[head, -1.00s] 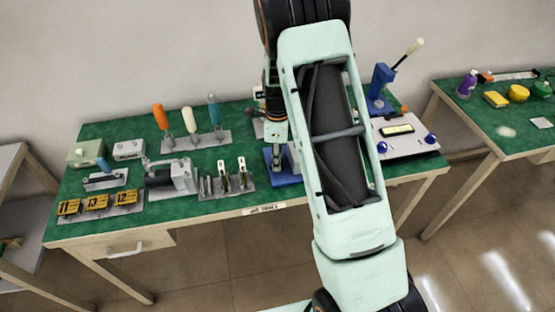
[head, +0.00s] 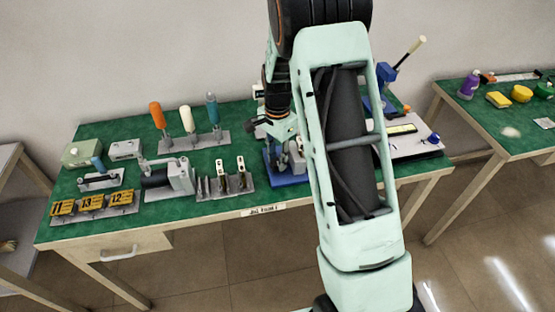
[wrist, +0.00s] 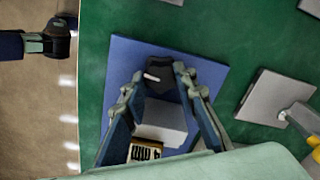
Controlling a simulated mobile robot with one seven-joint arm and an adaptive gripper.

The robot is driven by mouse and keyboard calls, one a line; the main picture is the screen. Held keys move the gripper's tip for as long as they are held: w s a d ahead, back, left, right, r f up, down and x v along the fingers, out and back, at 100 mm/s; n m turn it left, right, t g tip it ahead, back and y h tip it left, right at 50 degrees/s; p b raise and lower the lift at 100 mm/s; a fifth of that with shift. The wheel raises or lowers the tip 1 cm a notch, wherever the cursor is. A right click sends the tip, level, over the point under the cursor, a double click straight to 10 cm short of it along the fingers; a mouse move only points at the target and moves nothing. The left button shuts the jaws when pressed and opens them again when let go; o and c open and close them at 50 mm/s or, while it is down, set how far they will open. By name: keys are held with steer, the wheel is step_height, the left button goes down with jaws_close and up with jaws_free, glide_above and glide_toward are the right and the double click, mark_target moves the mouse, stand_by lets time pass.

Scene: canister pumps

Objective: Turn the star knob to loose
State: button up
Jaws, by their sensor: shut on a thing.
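The star knob (wrist: 159,82) is a dark, lobed knob with a small pale mark, seen in the wrist view between my fingertips. It belongs to a fixture with a light grey block (wrist: 162,124) on a blue base plate (wrist: 210,75). My gripper (wrist: 160,74) has one finger on each side of the knob and is shut on it. In the head view the blue base plate (head: 288,180) shows near the table's front edge, with my arm covering much of the fixture. The knob's setting cannot be read.
Left of the fixture stand a bracket with two upright pieces (head: 232,182), a grey clamp device (head: 170,178) and colored-handled levers (head: 190,135). A white panel (head: 415,144) and a blue lever stand (head: 377,100) are to the right. The green tabletop (head: 150,212) has a clear front strip.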

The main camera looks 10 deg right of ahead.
mark_target(278, 162)
steer(key=shift+n, duration=0.6)
steer(key=o, duration=1.2)
steer(key=shift+c, duration=0.2)
steer(key=shift+r, duration=0.1)
step_height(278, 162, up, 12)
